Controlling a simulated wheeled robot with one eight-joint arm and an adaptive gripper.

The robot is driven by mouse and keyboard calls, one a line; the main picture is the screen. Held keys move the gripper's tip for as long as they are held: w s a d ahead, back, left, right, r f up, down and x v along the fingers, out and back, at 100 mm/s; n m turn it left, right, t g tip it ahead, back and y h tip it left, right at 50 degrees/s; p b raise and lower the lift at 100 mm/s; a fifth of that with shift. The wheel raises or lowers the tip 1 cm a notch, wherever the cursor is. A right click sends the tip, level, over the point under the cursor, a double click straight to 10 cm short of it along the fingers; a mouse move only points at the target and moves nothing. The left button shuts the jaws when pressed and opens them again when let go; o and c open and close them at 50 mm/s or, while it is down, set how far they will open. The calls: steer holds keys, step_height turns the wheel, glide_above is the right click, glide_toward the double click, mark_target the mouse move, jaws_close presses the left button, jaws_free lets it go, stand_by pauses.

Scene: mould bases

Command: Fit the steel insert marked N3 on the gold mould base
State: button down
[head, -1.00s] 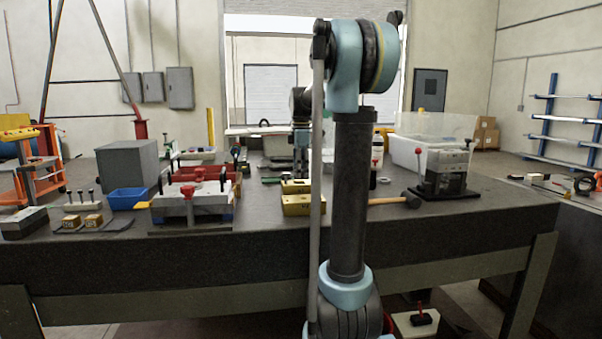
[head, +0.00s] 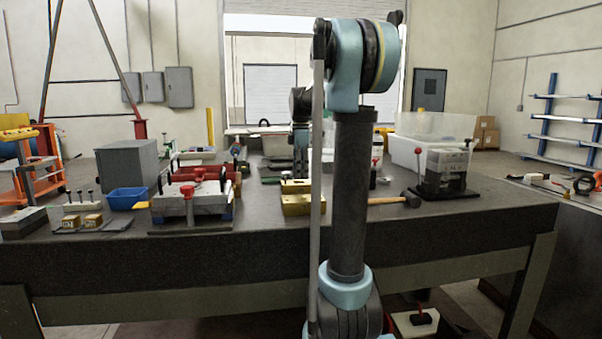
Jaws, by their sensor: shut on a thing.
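The gold mould base (head: 297,206) stands on the dark bench near its front edge, just left of my arm's upright link. A smaller yellowish block (head: 295,187) shows right behind or on it; I cannot tell which. My gripper (head: 299,174) points down just above and behind the gold base. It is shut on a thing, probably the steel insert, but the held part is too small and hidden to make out. No N3 mark is readable. I cannot tell whether the held part touches the base.
Left of the gold base stands a grey mould block with a red knob (head: 190,206). A blue bin (head: 127,198) and a grey box (head: 128,164) are farther left. A mallet (head: 402,200) and a clear-fronted press (head: 445,172) are at right. Bare bench lies in front.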

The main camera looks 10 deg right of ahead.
steer(key=shift+f, duration=0.95)
stand_by(0.4)
steer(key=c, duration=1.1)
jaws_free()
